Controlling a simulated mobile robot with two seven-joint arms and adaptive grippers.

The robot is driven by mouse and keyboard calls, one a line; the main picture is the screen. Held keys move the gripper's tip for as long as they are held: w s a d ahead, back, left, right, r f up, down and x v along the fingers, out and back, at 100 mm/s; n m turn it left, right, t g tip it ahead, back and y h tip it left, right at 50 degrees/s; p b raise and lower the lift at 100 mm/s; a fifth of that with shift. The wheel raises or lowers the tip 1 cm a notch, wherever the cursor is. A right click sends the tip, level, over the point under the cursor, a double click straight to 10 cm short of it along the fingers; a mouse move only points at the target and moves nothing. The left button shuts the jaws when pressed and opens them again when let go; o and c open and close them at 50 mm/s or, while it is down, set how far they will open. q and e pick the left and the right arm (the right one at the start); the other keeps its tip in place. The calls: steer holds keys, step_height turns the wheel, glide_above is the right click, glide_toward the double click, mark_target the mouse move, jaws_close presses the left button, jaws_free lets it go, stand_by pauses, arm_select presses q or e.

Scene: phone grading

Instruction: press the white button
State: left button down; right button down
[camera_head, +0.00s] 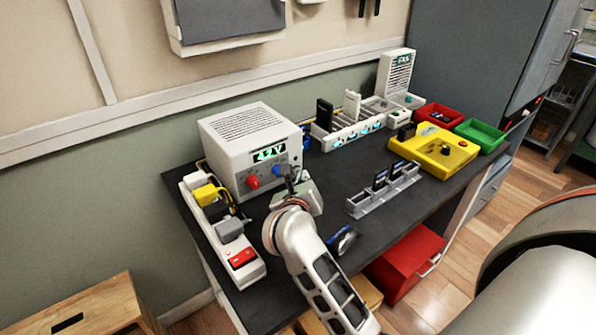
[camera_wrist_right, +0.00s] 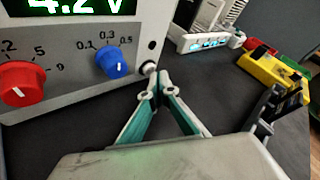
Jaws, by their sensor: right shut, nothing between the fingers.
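The white button (camera_wrist_right: 149,68) is at the lower right of the front of the white power supply (camera_head: 250,135), to the right of the blue knob (camera_wrist_right: 115,62). In the head view I cannot make the button out near my gripper. My right gripper (camera_head: 290,172) is shut and empty, its fingertips just in front of the supply's right front corner. In the right wrist view the closed fingertips (camera_wrist_right: 160,76) are close beside the button, slightly to its right; I cannot tell whether they touch it. My left gripper is out of view.
The supply's display reads 4.2 V, and a red knob (camera_wrist_right: 21,86) is left of the blue one. A power strip (camera_head: 249,270) lies left of my arm. A grey rack (camera_head: 365,205) and a yellow fixture (camera_head: 440,155) stand to the right, with bare dark tabletop (camera_head: 340,175) between.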

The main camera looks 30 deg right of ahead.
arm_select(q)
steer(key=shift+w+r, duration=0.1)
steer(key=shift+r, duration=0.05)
arm_select(e)
steer(key=shift+s, duration=0.35)
